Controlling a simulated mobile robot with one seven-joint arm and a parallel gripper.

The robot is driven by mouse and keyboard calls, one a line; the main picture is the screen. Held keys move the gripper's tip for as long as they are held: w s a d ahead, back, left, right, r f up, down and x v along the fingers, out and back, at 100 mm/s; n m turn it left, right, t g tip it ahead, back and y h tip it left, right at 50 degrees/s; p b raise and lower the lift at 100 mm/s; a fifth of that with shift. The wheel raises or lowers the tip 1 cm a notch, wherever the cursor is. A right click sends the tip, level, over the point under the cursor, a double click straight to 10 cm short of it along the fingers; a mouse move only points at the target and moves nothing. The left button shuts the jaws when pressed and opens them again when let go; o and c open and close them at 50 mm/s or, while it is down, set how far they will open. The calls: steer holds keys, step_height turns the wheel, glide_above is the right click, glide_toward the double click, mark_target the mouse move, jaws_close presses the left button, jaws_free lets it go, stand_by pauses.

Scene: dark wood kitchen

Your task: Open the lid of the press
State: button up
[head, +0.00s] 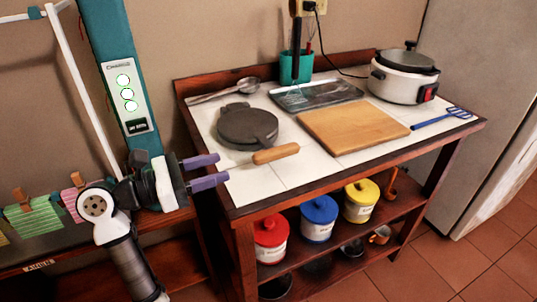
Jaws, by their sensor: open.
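The press (248,125) is a round, dark grey, flat device lying on the white tiled counter, left of the cutting board. Its lid looks shut. A light wooden handle (276,154) sticks out from it toward the front right. My gripper (218,170) is at the left, in front of the counter's left edge. Its two purple fingers are apart, with nothing between them. It is left of the press and handle and appears clear of both.
On the counter (300,174) are a wooden cutting board (352,127), dark tray (316,95), ladle (225,90), green utensil holder (296,67), white cooker (403,80) and blue spatula (442,118). Canisters (319,220) stand on the shelf below. A fridge (480,110) is at right.

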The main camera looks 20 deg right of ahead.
mark_target(269, 151)
steer(key=d+p, duration=0.1)
steer(key=d, duration=0.5)
steer(key=d+p, duration=0.1)
steer(key=d, duration=0.5)
steer(key=shift+w+d+p, duration=0.2)
steer(key=shift+d+p, duration=0.2)
steer(key=shift+c, duration=0.2)
steer(key=shift+r, duration=0.1)
jaws_close()
